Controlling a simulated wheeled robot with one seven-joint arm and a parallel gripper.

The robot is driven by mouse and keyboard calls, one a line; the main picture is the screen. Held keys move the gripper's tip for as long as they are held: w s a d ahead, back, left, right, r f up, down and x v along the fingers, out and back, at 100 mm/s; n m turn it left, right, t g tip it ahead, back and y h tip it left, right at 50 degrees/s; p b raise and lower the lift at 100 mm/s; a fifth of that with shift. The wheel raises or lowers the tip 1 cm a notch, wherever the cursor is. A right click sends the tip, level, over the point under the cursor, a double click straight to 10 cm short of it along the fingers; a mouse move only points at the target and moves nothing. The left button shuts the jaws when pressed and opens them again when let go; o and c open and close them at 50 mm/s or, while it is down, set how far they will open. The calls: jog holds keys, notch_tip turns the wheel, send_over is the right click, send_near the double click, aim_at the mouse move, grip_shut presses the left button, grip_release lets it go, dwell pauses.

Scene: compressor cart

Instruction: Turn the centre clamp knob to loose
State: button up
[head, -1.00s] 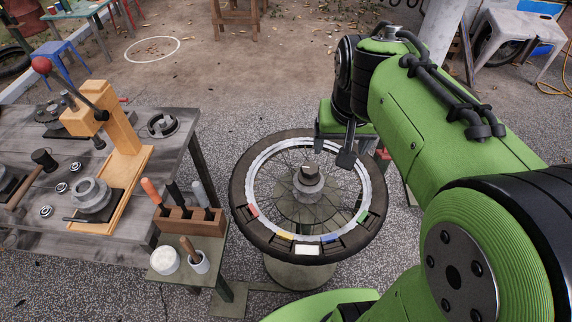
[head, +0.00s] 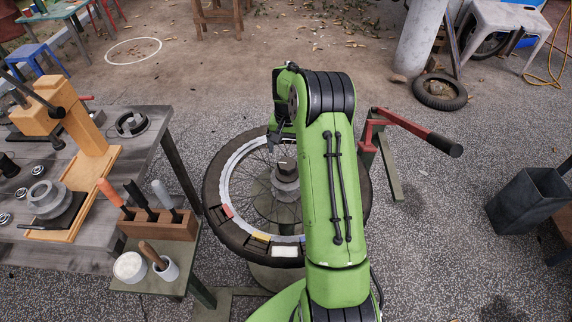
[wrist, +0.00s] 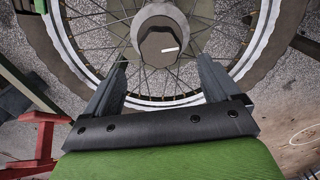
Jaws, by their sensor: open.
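The centre clamp knob (head: 285,168) is a dark grey knob with a white mark, standing on a lighter round hub (head: 285,188) in the middle of the spoked wheel (head: 227,240). In the wrist view the knob (wrist: 161,46) shows at upper centre, its white line pointing to the right and slightly up. My gripper (wrist: 160,80) is open, its two fingers apart on either side below the knob in the picture, with nothing between them but spokes. The fingers do not appear to touch the knob. In the head view my arm covers the wheel's right part.
A red lever with a black grip (head: 430,138) stands right of the wheel. A wooden tool block (head: 160,222) with several handles, a white tub (head: 130,266) and a cup (head: 165,268) are at left, beside the workbench (head: 140,160). A dark bin (head: 525,203) stands far right.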

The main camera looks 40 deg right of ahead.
aim_at(287, 163)
notch_tip(287, 163, down, 7)
jog(key=shift+r+b, duration=0.15)
jog(key=shift+b, duration=0.55)
jog(key=c, duration=1.1)
jog(key=shift+o, duration=0.2)
